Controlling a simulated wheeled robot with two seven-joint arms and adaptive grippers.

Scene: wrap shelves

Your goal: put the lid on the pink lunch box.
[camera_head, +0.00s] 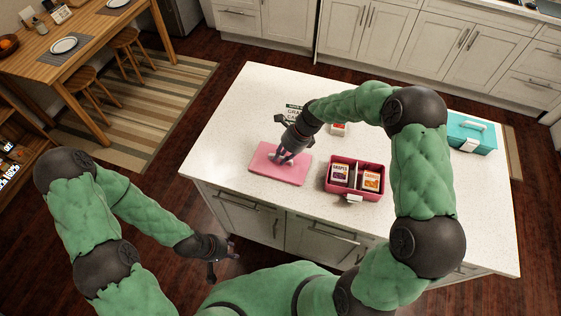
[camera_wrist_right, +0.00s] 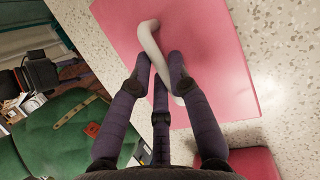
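The flat pink lid (camera_head: 262,172) lies on the white island counter, left of the lunch box. Its white curved handle (camera_wrist_right: 151,38) shows in the right wrist view, where the pink lid (camera_wrist_right: 222,55) fills the upper middle. My right gripper (camera_head: 284,160) is over the lid, with its purple fingers (camera_wrist_right: 160,60) on either side of the handle. I cannot tell whether they press on it. The pink lunch box (camera_head: 353,191) stands uncovered on the counter, holding two small packs (camera_head: 340,175). My left gripper (camera_head: 221,260) is empty and apart in front of the island, and appears open.
A teal case (camera_head: 471,135) stands at the counter's right. A small red-and-white pack (camera_head: 339,129) and a sign (camera_head: 295,112) are behind the lid, partly hidden by my right arm. The counter (camera_head: 235,110) is clear at the back left. A dining table (camera_head: 75,35) is farther off.

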